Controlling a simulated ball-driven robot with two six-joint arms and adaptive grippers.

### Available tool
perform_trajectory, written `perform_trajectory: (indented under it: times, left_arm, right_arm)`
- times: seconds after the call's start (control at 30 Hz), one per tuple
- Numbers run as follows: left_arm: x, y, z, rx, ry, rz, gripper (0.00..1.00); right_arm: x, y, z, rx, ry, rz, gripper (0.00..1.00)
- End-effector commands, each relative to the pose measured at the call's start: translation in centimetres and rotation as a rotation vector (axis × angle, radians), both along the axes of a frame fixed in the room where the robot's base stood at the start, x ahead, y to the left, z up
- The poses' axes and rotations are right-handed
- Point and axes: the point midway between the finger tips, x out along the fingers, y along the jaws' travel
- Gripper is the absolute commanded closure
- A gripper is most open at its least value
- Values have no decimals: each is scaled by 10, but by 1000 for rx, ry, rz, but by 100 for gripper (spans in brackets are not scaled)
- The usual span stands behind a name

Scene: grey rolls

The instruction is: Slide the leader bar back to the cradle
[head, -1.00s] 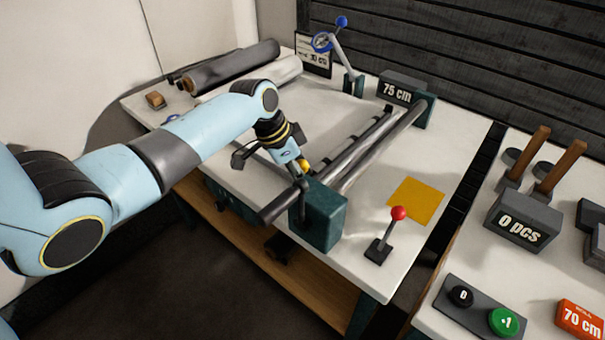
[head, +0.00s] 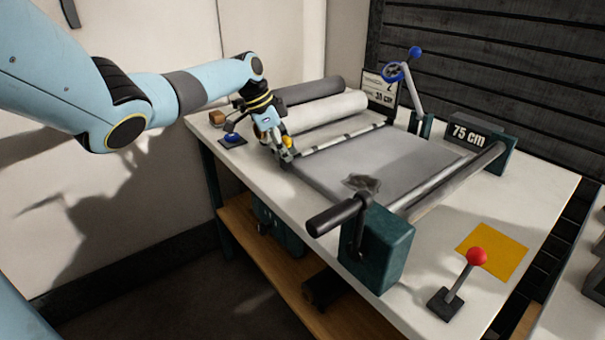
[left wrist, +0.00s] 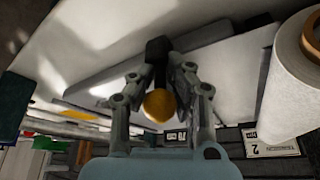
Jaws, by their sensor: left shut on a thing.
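The leader bar (head: 345,138) is a thin dark bar with lighter marks, lying across the back-left edge of a grey sheet (head: 400,160) on the table. My left gripper (head: 284,158) is shut on the bar's near end. In the left wrist view the fingers (left wrist: 160,58) close around a dark end piece, and a yellow rounded part (left wrist: 158,105) shows between them. The bar lies just in front of a white roll (head: 325,115). I cannot pick out the cradle for certain. My right gripper is out of view.
A dark grey roll (head: 308,91) lies behind the white one. A crank roller (head: 340,215), teal block (head: 378,248), red-knobbed lever (head: 476,258), blue-knobbed lever (head: 415,85) and 75 cm display (head: 470,135) stand around the sheet. A blue button (head: 233,138) sits at left.

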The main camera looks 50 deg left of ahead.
Motion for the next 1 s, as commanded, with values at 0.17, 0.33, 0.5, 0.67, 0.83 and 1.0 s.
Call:
perform_trajectory:
  times: [0.17,0.33,0.5,0.67,0.83,1.0]
  left_arm:
    - [1,16,-3,-3,1,2,100]
    - [2,20,0,-3,1,0,100]
    - [2,20,0,-3,1,-1,100]
    - [2,20,0,-3,1,0,80]
    - [2,20,0,-1,1,-1,58]
    - [2,21,0,-1,1,0,54]
  right_arm:
    - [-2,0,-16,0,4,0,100]
    - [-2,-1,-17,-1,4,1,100]
    - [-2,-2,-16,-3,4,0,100]
    - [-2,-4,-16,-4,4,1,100]
    - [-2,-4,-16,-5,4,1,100]
    - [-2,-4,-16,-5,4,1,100]
